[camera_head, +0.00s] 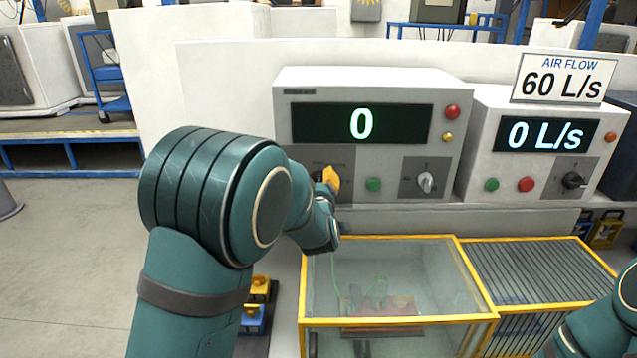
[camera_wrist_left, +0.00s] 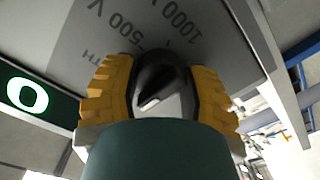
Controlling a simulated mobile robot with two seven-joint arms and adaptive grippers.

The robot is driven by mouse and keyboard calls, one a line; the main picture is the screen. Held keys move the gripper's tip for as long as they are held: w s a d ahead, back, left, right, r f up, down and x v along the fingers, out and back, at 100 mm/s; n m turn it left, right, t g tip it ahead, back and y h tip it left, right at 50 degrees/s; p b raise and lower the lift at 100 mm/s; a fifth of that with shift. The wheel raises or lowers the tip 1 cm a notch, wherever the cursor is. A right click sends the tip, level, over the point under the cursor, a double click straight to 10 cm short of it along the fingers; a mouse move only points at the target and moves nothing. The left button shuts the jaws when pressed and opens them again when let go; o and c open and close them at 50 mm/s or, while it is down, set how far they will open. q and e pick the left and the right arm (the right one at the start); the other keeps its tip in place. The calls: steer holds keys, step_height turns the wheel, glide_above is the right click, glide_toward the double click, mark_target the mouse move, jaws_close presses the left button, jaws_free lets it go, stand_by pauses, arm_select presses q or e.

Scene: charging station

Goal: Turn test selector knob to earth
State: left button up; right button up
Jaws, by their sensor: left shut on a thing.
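The test selector knob (camera_wrist_left: 156,82) is black with a pale pointer mark, and shows up close in the left wrist view. It sits on a grey panel (camera_wrist_left: 110,32) printed "500 V", "1000 V" and a partly hidden label ending in "TH". My left gripper (camera_head: 331,180) is shut on the knob, with one yellow finger on each side of it. It also shows in the left wrist view (camera_wrist_left: 160,92). I cannot tell exactly which label the pointer faces. In the head view the gripper and wrist hide most of the knob. My right gripper is out of view.
A green button (camera_head: 374,185) and a grey knob (camera_head: 425,182) are right of my gripper. A second unit (camera_head: 545,134) shows "0 L/s". A yellow-framed glass case (camera_head: 400,259) stands below.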

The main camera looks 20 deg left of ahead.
arm_select(q)
steer(key=m, duration=0.4)
steer(key=shift+r, duration=0.1)
steer(key=m+p, duration=0.1)
steer(key=m, duration=0.3)
steer(key=shift+m, duration=0.4)
stand_by(0.5)
steer(key=o, duration=1.2)
steer(key=v, duration=1.2)
